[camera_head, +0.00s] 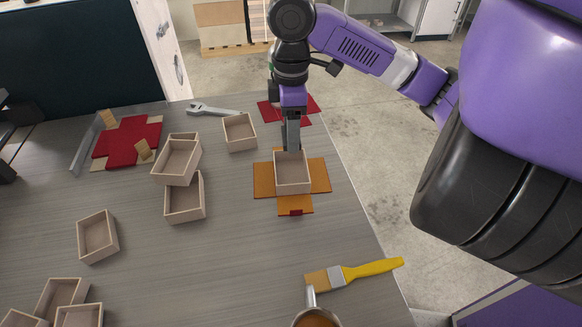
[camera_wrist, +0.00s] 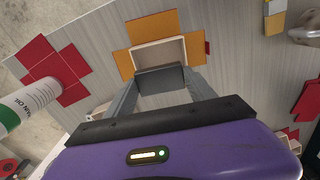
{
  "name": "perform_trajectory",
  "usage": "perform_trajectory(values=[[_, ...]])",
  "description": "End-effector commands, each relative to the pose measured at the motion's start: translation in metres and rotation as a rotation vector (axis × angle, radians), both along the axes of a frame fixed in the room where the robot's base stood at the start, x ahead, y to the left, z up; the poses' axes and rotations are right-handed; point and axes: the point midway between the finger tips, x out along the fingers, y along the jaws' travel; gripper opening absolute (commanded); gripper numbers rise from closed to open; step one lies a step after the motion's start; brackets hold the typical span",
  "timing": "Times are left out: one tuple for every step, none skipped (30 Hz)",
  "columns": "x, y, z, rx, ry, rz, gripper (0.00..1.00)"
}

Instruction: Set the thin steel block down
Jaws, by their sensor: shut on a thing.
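My gripper (camera_head: 291,142) points down at the far edge of an open pale box (camera_head: 292,174), which stands on an orange cross-shaped sheet (camera_head: 321,175). In the wrist view, its two fingers are shut on the thin steel block (camera_wrist: 161,78), a dark grey plate held across between the fingertips. The block overlaps the near side of the box (camera_wrist: 158,42) in that view. I cannot tell whether it touches the box or hangs just above it. In the head view the fingers hide most of the block.
Several open pale boxes (camera_head: 97,236) stand on the grey table (camera_head: 235,220) to the left. A brush (camera_head: 368,270) and a cup (camera_head: 316,318) are at the front. A wrench (camera_head: 212,110) and red sheets (camera_head: 134,141) lie farther back. A white bottle (camera_wrist: 28,103) shows in the wrist view.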

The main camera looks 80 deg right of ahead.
Motion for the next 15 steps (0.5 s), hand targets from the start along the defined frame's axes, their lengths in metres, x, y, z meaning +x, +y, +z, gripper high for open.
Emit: perform_trajectory(values=[[0.0, 0.002, -0.014, 0.007, -0.001, -0.002, 0.02], [0.0, 0.001, -0.022, 0.006, 0.0, -0.002, 0.02], [0.0, 0.002, -0.031, 0.007, -0.001, -0.003, 0.02], [0.0, 0.001, -0.038, 0.005, -0.001, -0.003, 0.02], [0.0, 0.001, -0.044, 0.004, 0.0, -0.002, 0.02], [-0.001, 0.001, -0.052, 0.003, 0.002, -0.003, 0.02], [-0.001, 0.0, -0.058, 0.002, 0.002, -0.003, 0.02], [-0.001, 0.001, -0.063, 0.001, 0.002, -0.002, 0.02], [-0.001, 0.0, -0.069, 0.001, 0.001, -0.002, 0.02], [0.0, 0.0, -0.073, 0.001, 0.001, -0.002, 0.02], [0.0, 0.0, -0.076, 0.002, 0.002, -0.002, 0.02], [0.0, 0.0, -0.079, 0.001, 0.001, -0.002, 0.02], [0.0, 0.0, -0.081, 0.001, 0.001, -0.002, 0.02], [0.0, 0.0, -0.083, 0.0, 0.001, -0.002, 0.02], [0.0, 0.0, -0.084, 0.0, 0.0, -0.002, 0.02]])
